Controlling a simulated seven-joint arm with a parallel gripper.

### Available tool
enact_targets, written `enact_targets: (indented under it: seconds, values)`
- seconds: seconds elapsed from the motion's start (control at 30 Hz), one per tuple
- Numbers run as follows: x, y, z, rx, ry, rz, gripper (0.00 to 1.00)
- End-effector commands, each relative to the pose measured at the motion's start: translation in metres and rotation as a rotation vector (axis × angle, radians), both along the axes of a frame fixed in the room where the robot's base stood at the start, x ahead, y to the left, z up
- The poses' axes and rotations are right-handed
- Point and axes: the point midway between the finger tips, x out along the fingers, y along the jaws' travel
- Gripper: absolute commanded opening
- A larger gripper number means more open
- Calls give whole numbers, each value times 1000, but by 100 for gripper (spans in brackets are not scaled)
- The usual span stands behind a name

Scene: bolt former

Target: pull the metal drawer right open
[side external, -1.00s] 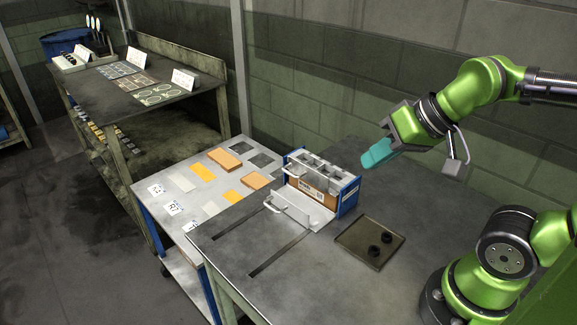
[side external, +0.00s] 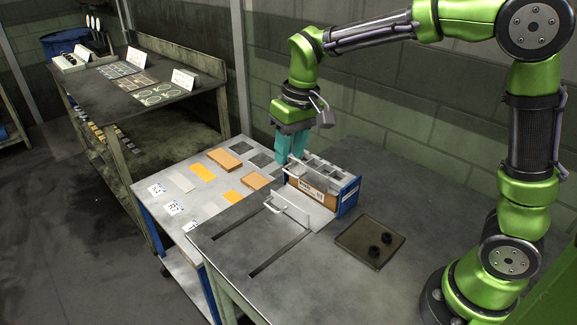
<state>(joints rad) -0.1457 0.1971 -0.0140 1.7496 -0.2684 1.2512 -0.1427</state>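A blue-sided unit (side external: 348,196) with an orange-brown labelled front stands on the grey work table. A grey metal drawer (side external: 322,171) with several compartments shows at its top. A small bar handle is at its left end. An angled metal piece (side external: 303,211) with another bar handle (side external: 272,206) sits low in front of the unit. My gripper (side external: 290,159) points down with its teal fingers at the left end of the unit, close to the drawer's handle. The fingers partly cover that end. Whether they touch the handle and how far apart they are is unclear.
A shallow dark tray (side external: 350,240) with two black round parts lies to the right of the unit. Two dark slots (side external: 278,254) run along the table. A side table (side external: 160,205) with orange and grey plates adjoins at left. The front table top is clear.

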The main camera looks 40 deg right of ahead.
Motion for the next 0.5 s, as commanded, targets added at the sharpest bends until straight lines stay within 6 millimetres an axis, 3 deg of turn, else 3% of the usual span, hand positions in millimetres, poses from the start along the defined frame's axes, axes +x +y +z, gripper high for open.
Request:
enact_targets:
  seconds: [0.03, 0.2, 0.37, 0.5]
  values:
    - [17, 4, -10, -20, 34, 22, 35]
    - [54, 10, -22, -74, 103, 78, 35]
    - [64, 8, -4, -92, 103, 96, 35]
    - [59, 8, -14, -92, 123, 108, 35]
